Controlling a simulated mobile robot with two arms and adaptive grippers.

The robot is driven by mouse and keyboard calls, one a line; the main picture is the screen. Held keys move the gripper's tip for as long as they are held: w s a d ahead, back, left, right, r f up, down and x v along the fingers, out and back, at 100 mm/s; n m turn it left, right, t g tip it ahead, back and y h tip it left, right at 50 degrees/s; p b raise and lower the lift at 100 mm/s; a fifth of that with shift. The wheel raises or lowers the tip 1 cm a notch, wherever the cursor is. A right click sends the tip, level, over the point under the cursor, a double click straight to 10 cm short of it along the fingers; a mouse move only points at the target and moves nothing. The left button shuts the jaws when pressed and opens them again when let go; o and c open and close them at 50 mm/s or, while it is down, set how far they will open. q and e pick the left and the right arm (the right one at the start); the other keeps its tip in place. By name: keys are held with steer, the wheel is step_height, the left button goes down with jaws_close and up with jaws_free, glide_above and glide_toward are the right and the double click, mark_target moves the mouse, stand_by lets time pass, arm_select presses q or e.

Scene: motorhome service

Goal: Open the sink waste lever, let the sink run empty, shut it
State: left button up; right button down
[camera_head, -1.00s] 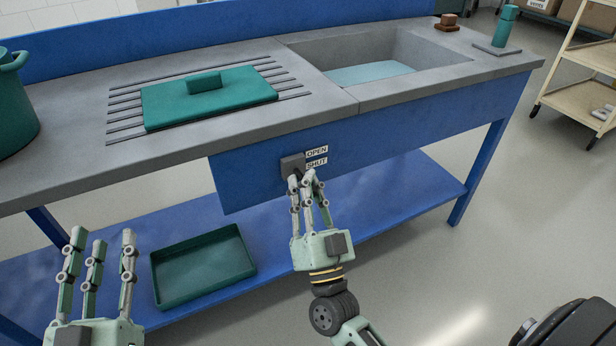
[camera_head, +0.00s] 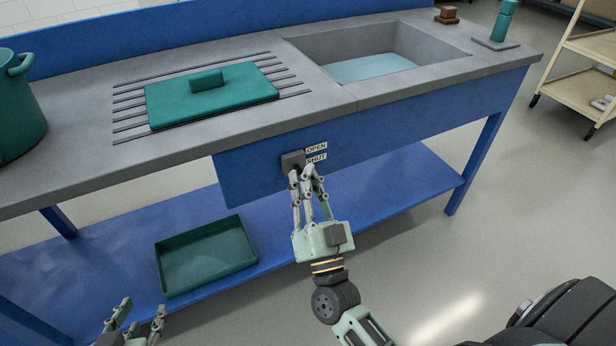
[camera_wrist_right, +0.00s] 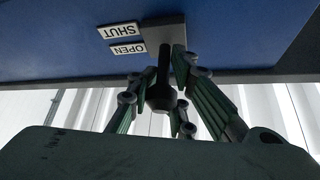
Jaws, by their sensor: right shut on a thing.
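The waste lever's dark mount (camera_head: 292,160) is on the blue front panel below the counter, beside the OPEN label (camera_head: 316,147) and the SHUT label (camera_head: 316,158). My right gripper (camera_head: 306,178) is at the mount, its fingers closed around the lever. In the right wrist view the dark lever (camera_wrist_right: 161,95) shows between the fingers, below its mount (camera_wrist_right: 166,32). The fingers hide part of it. The sink (camera_head: 440,62) holds pale blue water (camera_head: 368,70). My left gripper (camera_head: 138,312) is at the bottom left, fingers apart, empty and partly cut off.
A green lid (camera_head: 215,100) lies on the ribbed drainer. A green pot (camera_head: 18,110) stands at the left. A green tray (camera_head: 205,262) sits on the blue lower shelf (camera_head: 400,200).

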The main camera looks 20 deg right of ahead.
steer(key=shift+a+f, duration=0.1)
steer(key=shift+a, duration=0.05)
steer(key=c, duration=1.7)
jaws_free()
steer(key=shift+o, duration=0.2)
steer(key=v, duration=1.2)
